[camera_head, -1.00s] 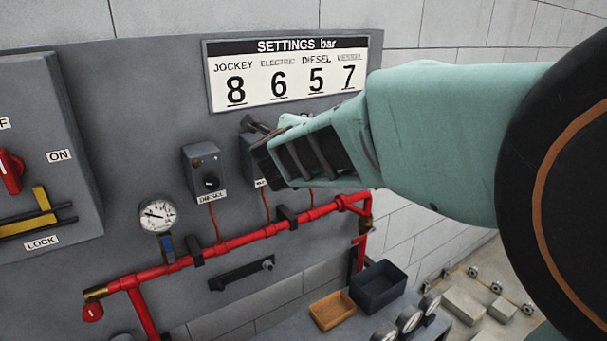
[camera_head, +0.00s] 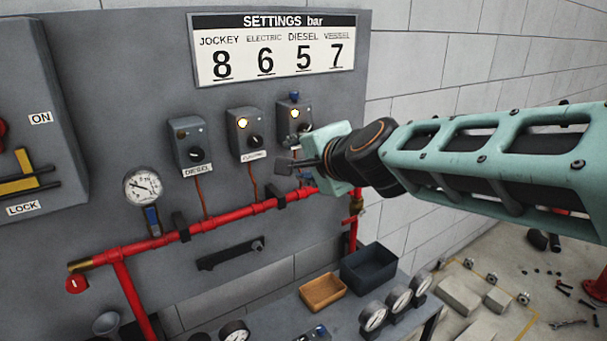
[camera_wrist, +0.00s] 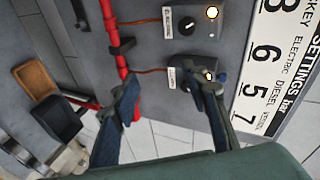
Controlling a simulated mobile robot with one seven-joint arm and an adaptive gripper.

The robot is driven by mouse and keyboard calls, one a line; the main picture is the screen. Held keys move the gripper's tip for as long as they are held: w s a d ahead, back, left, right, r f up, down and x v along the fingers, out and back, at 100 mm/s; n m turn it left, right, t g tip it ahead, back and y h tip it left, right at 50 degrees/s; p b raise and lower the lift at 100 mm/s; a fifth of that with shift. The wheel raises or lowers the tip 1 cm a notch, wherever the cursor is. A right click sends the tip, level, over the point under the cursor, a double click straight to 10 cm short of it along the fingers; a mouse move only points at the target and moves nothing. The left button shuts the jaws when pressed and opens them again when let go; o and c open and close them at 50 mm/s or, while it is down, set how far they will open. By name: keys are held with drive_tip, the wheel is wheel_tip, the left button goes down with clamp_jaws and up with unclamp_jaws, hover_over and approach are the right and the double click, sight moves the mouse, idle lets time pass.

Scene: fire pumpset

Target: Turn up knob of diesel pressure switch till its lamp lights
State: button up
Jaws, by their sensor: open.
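A red pipe (camera_head: 235,215) runs below the boxes, with a pressure gauge (camera_head: 143,187) at left. The settings board (camera_head: 275,48) above reads DIESEL 5. Bins (camera_head: 323,292) stand below.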

drive_tip(key=shift+s+d+f+n+g, duration=0.2)
drive_tip(key=shift+s+f+n, duration=0.25)
drive_tip(key=shift+s, duration=0.25)
drive_tip(key=shift+s+d+f+n+g, duration=0.1)
drive_tip(key=shift+s+f+n+g, duration=0.1)
drive_tip(key=shift+s+f+n, duration=0.35)
drive_tip(key=shift+s+r, duration=0.15)
